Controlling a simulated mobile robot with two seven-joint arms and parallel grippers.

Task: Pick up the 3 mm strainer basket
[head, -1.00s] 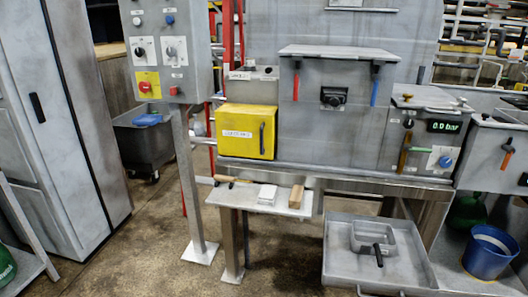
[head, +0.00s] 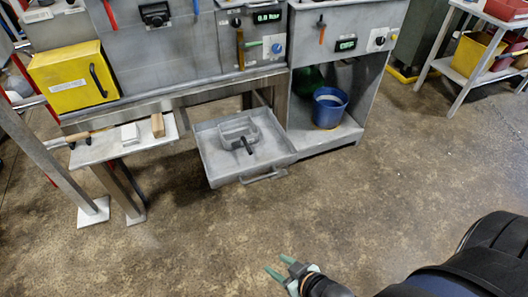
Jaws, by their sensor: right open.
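A small grey rectangular basket (head: 227,130) with a black handle sits in a wide grey tray (head: 222,177) low under the machine. It looks like the strainer basket, but I see no 3 mm marking. My right gripper (head: 277,266) shows at the bottom of the head view. It is open with green fingertips, empty, and well apart from the basket, on the near side. My left gripper is out of view.
A blue bucket (head: 329,108) stands on the lower shelf right of the tray. A small shelf (head: 92,156) holds a white block and a wooden block at left, beside grey posts. A table with bins (head: 470,60) stands far right. The floor between is clear.

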